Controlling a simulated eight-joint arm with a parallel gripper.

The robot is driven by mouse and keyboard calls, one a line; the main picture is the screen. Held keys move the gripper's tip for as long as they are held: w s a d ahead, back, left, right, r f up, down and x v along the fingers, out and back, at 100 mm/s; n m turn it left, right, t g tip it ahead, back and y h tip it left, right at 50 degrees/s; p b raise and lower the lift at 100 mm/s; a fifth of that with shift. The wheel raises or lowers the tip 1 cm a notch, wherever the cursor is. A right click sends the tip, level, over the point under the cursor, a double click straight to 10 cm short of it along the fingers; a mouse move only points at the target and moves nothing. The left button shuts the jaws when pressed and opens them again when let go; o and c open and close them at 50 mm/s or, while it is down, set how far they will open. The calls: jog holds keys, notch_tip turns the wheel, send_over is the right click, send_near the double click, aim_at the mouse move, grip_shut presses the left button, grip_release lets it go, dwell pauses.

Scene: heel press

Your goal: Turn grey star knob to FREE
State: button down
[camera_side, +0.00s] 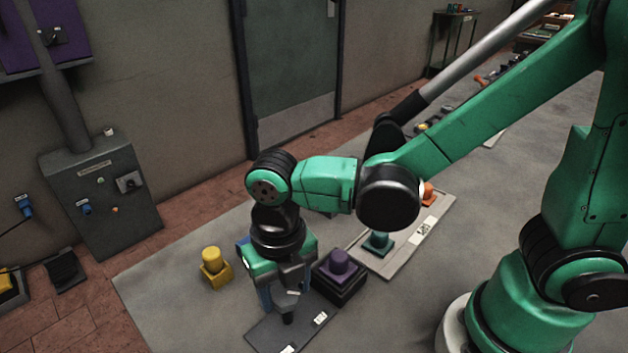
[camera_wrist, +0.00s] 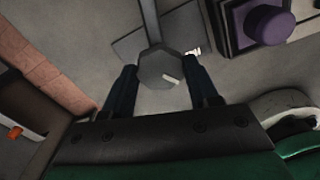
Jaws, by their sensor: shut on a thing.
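The grey star knob (camera_wrist: 158,70) sits between the two dark fingers of my gripper (camera_wrist: 160,88) in the wrist view. It has a many-sided grey top with a white pointer mark and a grey bar running away from it. In the side view my gripper (camera_side: 287,292) points down and is shut on the knob, above a dark grey plate (camera_side: 268,336). The plate carries white labels (camera_side: 320,318) too small to read; one also shows in the wrist view (camera_wrist: 193,51). I cannot tell which label the mark points to.
A purple knob on a dark block (camera_side: 338,283) stands close to the right of my gripper. A yellow knob block (camera_side: 214,268) stands to the left. A pale board with a teal piece (camera_side: 379,243) lies behind. A grey cabinet (camera_side: 100,200) stands by the wall. The floor left of the plate is clear.

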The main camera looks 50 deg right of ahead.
jog(key=shift+n, duration=0.9)
jog(key=shift+c, duration=1.1)
grip_release()
jog(key=shift+r, duration=2.85)
